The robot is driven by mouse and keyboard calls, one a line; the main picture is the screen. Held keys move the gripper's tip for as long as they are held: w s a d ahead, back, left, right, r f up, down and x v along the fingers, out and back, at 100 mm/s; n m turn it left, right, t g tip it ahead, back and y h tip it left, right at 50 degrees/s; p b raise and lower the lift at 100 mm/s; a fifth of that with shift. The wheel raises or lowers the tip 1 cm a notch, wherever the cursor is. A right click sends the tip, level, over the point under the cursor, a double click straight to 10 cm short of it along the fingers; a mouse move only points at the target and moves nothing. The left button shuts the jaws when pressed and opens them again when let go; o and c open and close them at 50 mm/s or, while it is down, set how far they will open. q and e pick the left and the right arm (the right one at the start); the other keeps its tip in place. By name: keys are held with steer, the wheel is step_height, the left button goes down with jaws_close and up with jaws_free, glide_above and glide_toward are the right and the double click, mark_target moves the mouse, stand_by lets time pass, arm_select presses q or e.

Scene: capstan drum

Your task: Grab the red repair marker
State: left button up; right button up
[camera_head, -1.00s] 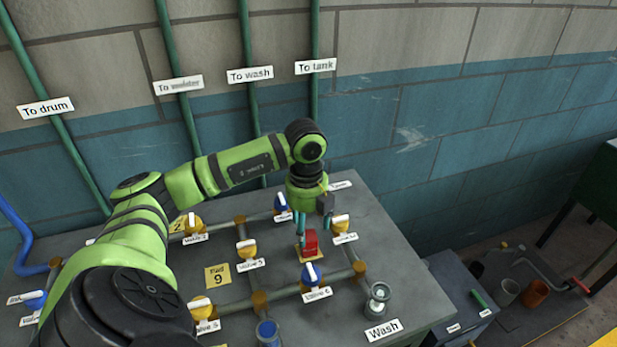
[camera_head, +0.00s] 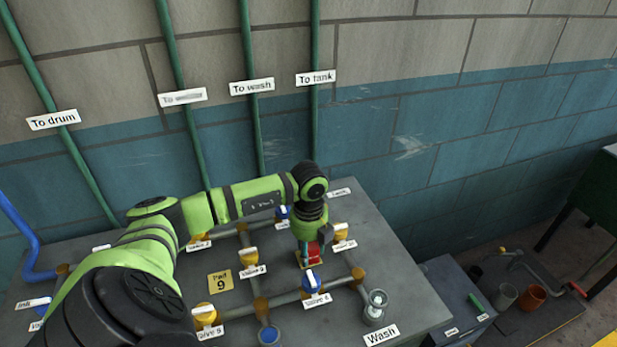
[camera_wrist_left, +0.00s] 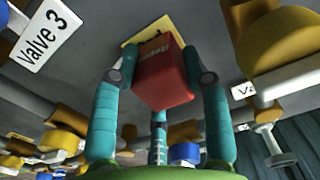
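The red repair marker (camera_head: 313,257) is a small red block on a yellow pad, between the pipes and valves of the grey table. It also shows in the left wrist view (camera_wrist_left: 163,75), with the yellow pad (camera_wrist_left: 153,30) behind it. In the left wrist view the fingers (camera_wrist_left: 163,70) stand apart, one on each side of the block. I see no firm contact, and the tips are very close to its sides. My right gripper is not in view.
A yellow pad marked 9 (camera_head: 220,282) lies to the left. A glass-like fitting (camera_head: 376,305) stands near the table's front right.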

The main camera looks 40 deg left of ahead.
arm_select(q)
jaws_close()
steer(key=shift+r, duration=0.1)
